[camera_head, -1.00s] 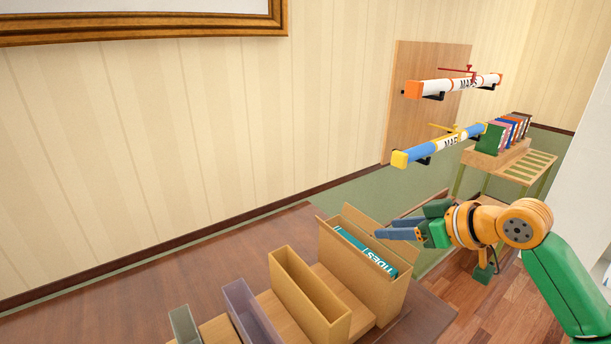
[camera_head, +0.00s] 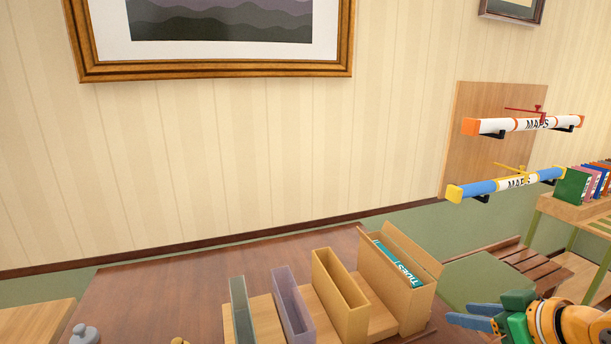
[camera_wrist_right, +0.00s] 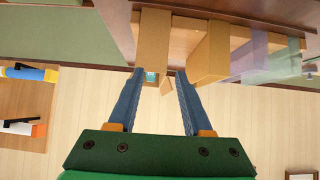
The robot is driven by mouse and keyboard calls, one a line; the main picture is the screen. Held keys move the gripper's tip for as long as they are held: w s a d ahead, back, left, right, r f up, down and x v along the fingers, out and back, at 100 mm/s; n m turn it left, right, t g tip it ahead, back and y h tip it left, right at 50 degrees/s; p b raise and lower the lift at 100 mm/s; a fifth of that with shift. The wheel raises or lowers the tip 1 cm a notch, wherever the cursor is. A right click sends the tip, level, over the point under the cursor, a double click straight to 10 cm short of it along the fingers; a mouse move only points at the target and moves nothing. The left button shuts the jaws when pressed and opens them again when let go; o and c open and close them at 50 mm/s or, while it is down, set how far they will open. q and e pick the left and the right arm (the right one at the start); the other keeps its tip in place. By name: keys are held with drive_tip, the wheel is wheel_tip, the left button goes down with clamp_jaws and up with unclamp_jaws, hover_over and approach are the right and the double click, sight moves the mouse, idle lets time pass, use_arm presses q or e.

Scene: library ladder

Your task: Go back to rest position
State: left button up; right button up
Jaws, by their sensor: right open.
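My right gripper (camera_head: 478,316) shows at the lower right of the head view, beside the right side of the table. Its blue fingers stand apart and empty in the wrist view (camera_wrist_right: 158,95). Beyond the fingertips in the wrist view are the wooden box (camera_wrist_right: 153,40) and a small bit of teal. In the head view a teal book lettered TIDES (camera_head: 402,270) sits in the rightmost wooden box (camera_head: 412,306). The gripper is apart from the box. My left gripper is not in view.
A yellow holder (camera_head: 341,292), a purple holder (camera_head: 292,300) and a grey-green holder (camera_head: 242,306) stand left of the box on the brown table (camera_head: 160,290). Two map tubes (camera_head: 525,124) hang on the wall panel. A slatted bench (camera_head: 525,262) and a book stand (camera_head: 570,210) are at the right.

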drive_tip(key=s+a+f+g, duration=0.1)
drive_tip(key=s+a+f, duration=0.2)
drive_tip(key=f, duration=0.3)
drive_tip(key=s+a+f+g+h, duration=0.1)
drive_tip(key=s+a+f+g, duration=0.15)
drive_tip(key=f, duration=0.35)
drive_tip(key=s+a+f, duration=0.2)
drive_tip(key=s+f, duration=0.1)
drive_tip(key=f, duration=0.3)
drive_tip(key=s+a+f+m+g+h, duration=0.1)
drive_tip(key=s+a+f, duration=0.15)
drive_tip(key=s, duration=0.45)
drive_tip(key=s+a+f+m+g+h, duration=0.1)
drive_tip(key=s+a+f+g, duration=0.15)
drive_tip(key=s, duration=0.45)
wheel_tip(320, 180, down, 18)
drive_tip(key=s+r, duration=0.1)
drive_tip(key=s, duration=0.1)
drive_tip(key=s+d+f+g, duration=0.1)
drive_tip(key=s+d+f, duration=0.1)
drive_tip(key=s+f, duration=0.8)
drive_tip(key=shift+s+d+f+g, duration=0.3)
drive_tip(key=shift+s+d, duration=0.1)
drive_tip(key=shift+s, duration=0.35)
